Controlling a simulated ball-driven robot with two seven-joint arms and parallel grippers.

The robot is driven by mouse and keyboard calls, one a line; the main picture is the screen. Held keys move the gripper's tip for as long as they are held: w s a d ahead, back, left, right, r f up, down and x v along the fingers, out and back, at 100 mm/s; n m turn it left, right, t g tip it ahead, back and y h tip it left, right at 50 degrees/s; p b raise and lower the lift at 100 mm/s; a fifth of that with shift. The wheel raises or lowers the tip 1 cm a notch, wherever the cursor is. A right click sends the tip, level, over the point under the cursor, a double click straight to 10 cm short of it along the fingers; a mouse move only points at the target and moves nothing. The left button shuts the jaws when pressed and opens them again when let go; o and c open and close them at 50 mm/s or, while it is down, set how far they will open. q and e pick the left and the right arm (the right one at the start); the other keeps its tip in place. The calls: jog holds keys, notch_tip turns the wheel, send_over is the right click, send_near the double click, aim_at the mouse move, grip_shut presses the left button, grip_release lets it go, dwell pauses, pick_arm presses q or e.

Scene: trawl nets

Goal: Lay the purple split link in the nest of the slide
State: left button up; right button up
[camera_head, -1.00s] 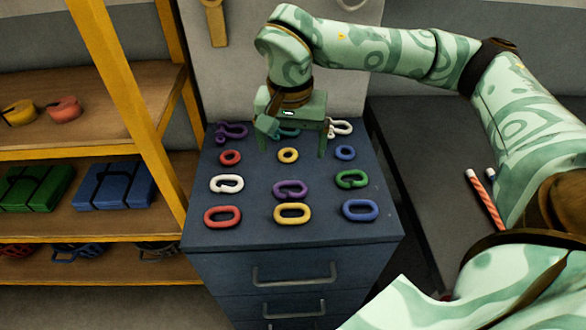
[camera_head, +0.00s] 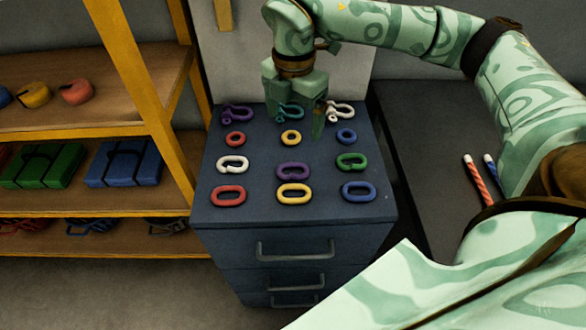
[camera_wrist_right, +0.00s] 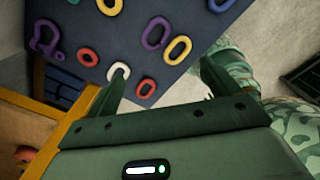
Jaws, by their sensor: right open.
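The purple split link (camera_head: 292,171) lies flat on the dark blue cabinet top, in the middle of the third row from the back. It also shows in the right wrist view (camera_wrist_right: 155,33). My right gripper (camera_head: 294,115) is open and empty above the back of the cabinet, behind the purple link and apart from it. In the wrist view its two fingers (camera_wrist_right: 168,72) stand wide apart. I cannot make out the slide or its nest in these frames. My left gripper is out of view.
Around the purple link lie a white split link (camera_head: 232,164), a green split link (camera_head: 351,162), a yellow ring (camera_head: 291,137) and a yellow link (camera_head: 293,194). Shackles line the back. A yellow-framed shelf (camera_head: 130,75) stands left; a dark surface (camera_head: 425,150) lies right.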

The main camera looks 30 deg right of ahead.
jog(key=m+b, duration=0.1)
jog(key=b, duration=0.1)
send_over(294, 173)
jog(key=f, duration=1.1)
jog(key=shift+s+a, duration=0.35)
jog(key=shift+s, duration=0.05)
jog(key=f, duration=0.3)
jog(key=w+f+b, duration=0.1)
jog(key=f, duration=0.1)
jog(key=shift+d+f, duration=0.25)
jog(key=shift+d, duration=0.1)
jog(key=shift+r, duration=0.1)
jog(key=shift+c, duration=0.3)
jog(key=c, duration=1.3)
